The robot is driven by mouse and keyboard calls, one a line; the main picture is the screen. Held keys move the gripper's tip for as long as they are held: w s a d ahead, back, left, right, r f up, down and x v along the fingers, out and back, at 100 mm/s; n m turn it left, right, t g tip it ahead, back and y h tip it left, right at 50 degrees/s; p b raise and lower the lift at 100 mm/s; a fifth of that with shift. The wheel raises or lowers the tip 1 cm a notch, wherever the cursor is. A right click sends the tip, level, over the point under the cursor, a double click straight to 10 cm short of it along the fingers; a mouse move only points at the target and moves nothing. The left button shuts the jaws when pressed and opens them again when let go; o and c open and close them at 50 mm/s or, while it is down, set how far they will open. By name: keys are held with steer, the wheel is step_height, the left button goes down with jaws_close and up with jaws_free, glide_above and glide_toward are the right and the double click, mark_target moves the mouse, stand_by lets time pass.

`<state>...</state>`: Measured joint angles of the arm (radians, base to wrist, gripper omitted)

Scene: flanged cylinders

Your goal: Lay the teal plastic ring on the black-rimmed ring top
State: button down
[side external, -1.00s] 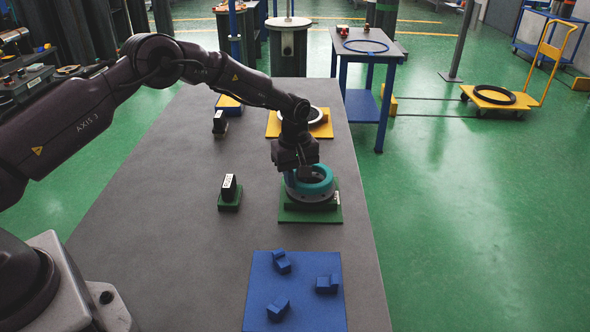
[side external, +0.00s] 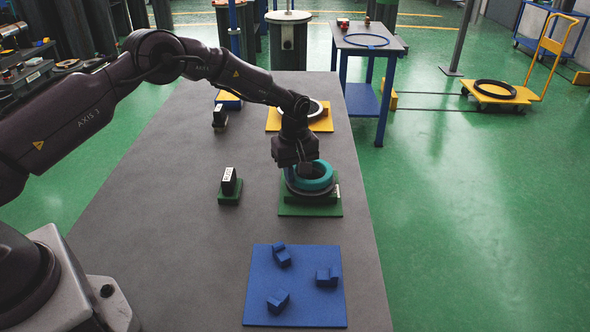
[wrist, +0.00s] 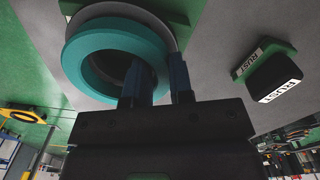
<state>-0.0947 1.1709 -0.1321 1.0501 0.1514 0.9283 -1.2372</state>
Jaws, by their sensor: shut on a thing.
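The teal ring (side external: 318,184) is over a grey flanged ring top (side external: 295,188) on a green base plate (side external: 312,210). My gripper (side external: 305,172) is shut on the ring's near-left wall. In the wrist view, one finger is inside the teal ring (wrist: 78,62) and one outside, and the ring sits offset over the grey flange (wrist: 165,32). Whether a small gap lies between them is hard to tell. Another ring top, pale with a dark edge (side external: 321,107), stands on a yellow plate (side external: 273,122) farther back, partly hidden by my arm.
A blue plate (side external: 265,300) with several blue blocks lies at the front. The grey table's left-middle is clear.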

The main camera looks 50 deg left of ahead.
steer(key=shift+f, duration=0.3)
steer(key=c, duration=0.9)
jaws_free()
steer(key=shift+r, duration=0.1)
step_height(320, 180, up, 13)
steer(key=shift+f, duration=0.1)
